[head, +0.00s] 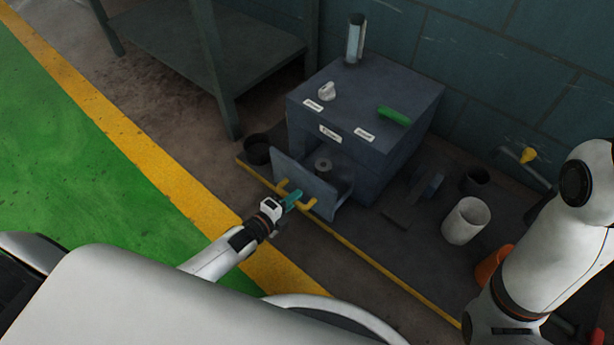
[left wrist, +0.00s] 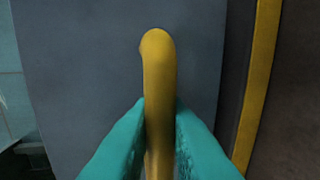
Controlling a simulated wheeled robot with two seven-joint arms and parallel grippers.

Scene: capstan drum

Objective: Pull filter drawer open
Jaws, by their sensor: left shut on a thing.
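The filter drawer (head: 308,187) sits in the front of a blue-grey cabinet (head: 364,121) and stands partly pulled out. A round grey part (head: 323,166) shows inside it. The drawer's yellow handle (head: 307,206) is on the front panel. My left gripper (head: 291,200) with teal fingers is at the handle. In the left wrist view the fingers are shut on the yellow handle (left wrist: 158,75), one on each side, against the grey drawer front (left wrist: 90,60). My right arm shows at the right edge, but its gripper cannot be made out.
On the cabinet top are a white knob (head: 326,91), a green handle (head: 394,116) and a clear cylinder (head: 355,38). A metal bench (head: 200,50) stands behind left. The green floor (head: 75,140) is clear.

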